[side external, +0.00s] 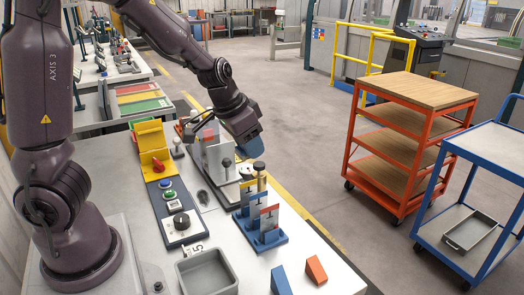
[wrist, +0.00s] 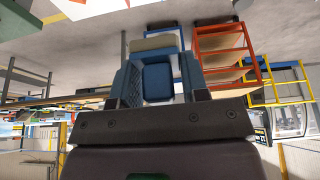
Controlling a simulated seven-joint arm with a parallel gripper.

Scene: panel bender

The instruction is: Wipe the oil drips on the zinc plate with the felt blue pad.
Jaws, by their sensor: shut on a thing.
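My gripper (side external: 247,138) is raised over the far part of the bench, pointing down and to the right. It is shut on the blue pad (side external: 249,147), which shows as a blue block between the fingers in the wrist view (wrist: 157,83). A pale beige strip (wrist: 155,42) lies beyond the block there. An upright grey plate (side external: 214,158), perhaps the zinc plate, stands below and left of my gripper. The pad looks apart from it. I cannot make out any oil drips.
A blue rack with upright cards (side external: 268,238) and a grey tray (side external: 207,273) stand nearer on the bench. A control strip with buttons (side external: 175,210) lies left of them. An orange wedge (side external: 316,270) is at the front right. Wheeled carts stand beyond on the floor.

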